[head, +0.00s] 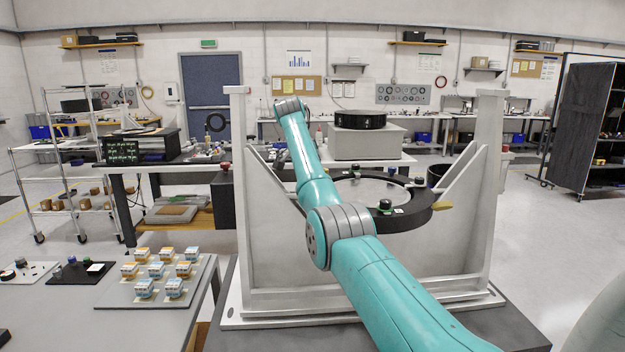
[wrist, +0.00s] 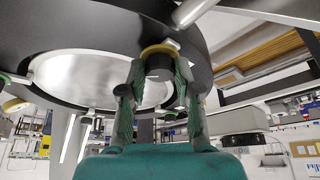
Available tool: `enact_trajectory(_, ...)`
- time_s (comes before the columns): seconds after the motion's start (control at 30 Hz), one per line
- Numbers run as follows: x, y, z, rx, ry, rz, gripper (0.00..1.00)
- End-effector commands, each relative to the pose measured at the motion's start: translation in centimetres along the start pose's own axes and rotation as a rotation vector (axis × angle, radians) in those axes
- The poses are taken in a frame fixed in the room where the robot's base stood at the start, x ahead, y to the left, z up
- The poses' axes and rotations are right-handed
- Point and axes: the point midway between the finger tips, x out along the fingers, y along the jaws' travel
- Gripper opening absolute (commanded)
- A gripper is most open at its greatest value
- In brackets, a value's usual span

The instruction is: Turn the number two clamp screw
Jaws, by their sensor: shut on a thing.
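The mirror fixture's black ring (head: 420,216) surrounds a pale round mirror (head: 375,190) between two grey uprights. In the wrist view I see the ring (wrist: 75,35) and the mirror (wrist: 85,78) from below. My gripper (wrist: 160,72) is shut on a dark clamp screw (wrist: 158,66) with a yellow collar, under the ring. No number is readable on it. In the head view my gripper is hidden behind my arm and the fixture.
The fixture's left upright (head: 241,200) and right upright (head: 490,180), with slanted braces, flank my arm. A side table (head: 110,325) at the left bears a tray of small boxes (head: 155,272). The floor at the right is mostly clear.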

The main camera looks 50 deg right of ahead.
Motion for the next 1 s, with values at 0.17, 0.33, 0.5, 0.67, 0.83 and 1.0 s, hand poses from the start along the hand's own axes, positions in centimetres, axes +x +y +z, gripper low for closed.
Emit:
enact_trajectory(0.17, 0.03, -0.05, 0.06, 0.081, -0.002, 0.037, 0.00)
enact_trajectory(0.33, 0.06, -0.07, 0.09, 0.136, -0.003, 0.061, 0.00)
enact_trajectory(0.5, 0.08, -0.12, 0.09, 0.171, -0.003, 0.074, 0.00)
enact_trajectory(0.67, 0.14, -0.12, 0.12, 0.187, -0.004, 0.082, 0.00)
enact_trajectory(0.83, 0.18, -0.12, 0.14, 0.192, -0.004, 0.084, 0.00)
enact_trajectory(1.0, 0.18, -0.13, 0.15, 0.192, -0.004, 0.084, 0.00)
